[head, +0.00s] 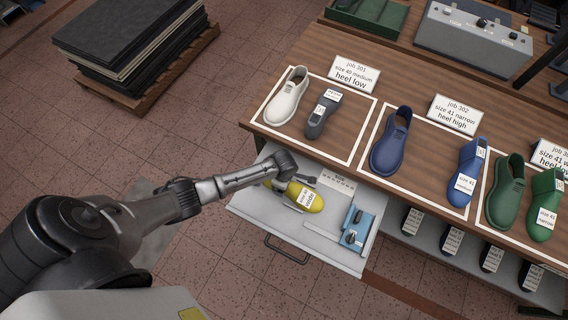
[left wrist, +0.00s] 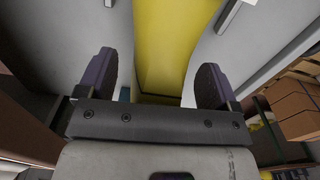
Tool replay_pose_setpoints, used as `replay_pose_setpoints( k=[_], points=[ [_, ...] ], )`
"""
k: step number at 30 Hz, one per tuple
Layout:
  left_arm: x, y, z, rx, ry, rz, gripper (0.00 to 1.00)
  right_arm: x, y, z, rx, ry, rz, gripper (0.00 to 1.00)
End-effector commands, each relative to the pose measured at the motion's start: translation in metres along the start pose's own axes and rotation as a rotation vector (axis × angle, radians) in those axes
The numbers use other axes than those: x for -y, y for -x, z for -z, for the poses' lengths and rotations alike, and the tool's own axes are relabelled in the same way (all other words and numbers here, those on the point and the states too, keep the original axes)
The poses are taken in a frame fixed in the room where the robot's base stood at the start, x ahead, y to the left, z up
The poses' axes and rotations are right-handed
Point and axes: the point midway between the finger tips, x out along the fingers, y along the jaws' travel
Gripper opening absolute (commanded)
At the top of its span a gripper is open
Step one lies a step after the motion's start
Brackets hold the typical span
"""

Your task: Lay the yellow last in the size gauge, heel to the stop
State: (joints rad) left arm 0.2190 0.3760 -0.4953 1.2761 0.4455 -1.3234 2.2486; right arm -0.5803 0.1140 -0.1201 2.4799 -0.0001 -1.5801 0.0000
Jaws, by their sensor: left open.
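The yellow last (head: 305,197), with a white label on it, lies in the open drawer (head: 265,222) below the bench top. In the left wrist view the yellow last (left wrist: 175,42) runs between the two spread fingers of my left gripper (left wrist: 154,82). Whether either finger touches it I cannot tell. My right gripper is not in view.
A white sign (head: 338,180) stands at the drawer's back. On the bench top (head: 370,92) are framed areas with a white shoe (head: 287,95), a grey last (head: 322,113), blue and green shoes and lasts, and job cards. Dark sheets (head: 130,45) are stacked on a pallet.

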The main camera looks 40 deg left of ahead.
Motion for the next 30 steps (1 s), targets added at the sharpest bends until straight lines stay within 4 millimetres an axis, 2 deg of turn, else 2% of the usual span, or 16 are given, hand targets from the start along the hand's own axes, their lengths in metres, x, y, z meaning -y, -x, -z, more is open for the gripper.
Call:
replay_pose_setpoints(
  k=[12,18,24,30],
  points=[
    [-0.001,0.078,0.0,0.004,0.0,-0.004,0.85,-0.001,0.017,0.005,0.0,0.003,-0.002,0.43],
    [-0.001,0.11,0.0,0.003,0.0,-0.004,0.85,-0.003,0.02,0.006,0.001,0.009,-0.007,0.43],
    [-0.001,0.128,0.0,0.003,0.0,-0.004,0.85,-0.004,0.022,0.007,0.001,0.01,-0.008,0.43],
    [0.0,0.134,0.0,0.001,0.0,-0.002,0.85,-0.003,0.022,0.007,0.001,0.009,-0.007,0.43]
  ],
)
